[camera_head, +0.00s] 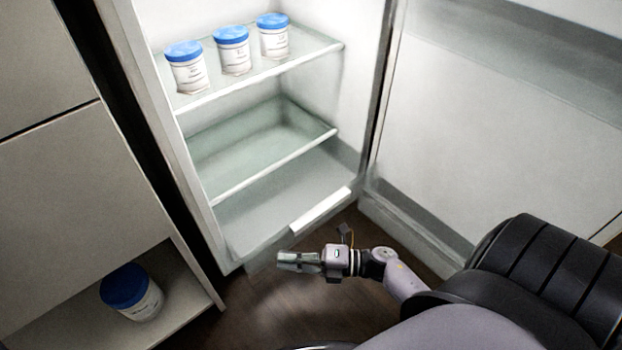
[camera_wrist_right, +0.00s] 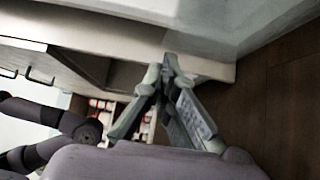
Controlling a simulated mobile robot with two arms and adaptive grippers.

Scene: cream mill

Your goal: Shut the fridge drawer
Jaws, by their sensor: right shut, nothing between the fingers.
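The fridge (camera_head: 180,140) stands open in the head view. Its drawer (camera_head: 275,190) is the translucent bin at the bottom, below the glass shelves, with a white handle strip (camera_head: 321,210) on its front edge. How far the drawer sticks out is hard to tell. My right gripper (camera_head: 280,261) is shut and empty, in front of and below the drawer's front, pointing left. In the right wrist view its fingertips (camera_wrist_right: 171,62) meet near a pale edge of the furniture; contact cannot be told. My left gripper is not in view.
The fridge door (camera_head: 490,130) is swung open at the right. Several blue-lidded tubs (camera_head: 232,52) stand in the fridge, on the upper shelf. Another tub (camera_head: 132,292) sits in an open cabinet (camera_head: 60,320) at the lower left. Dark wooden floor (camera_head: 235,320) shows beneath my arm.

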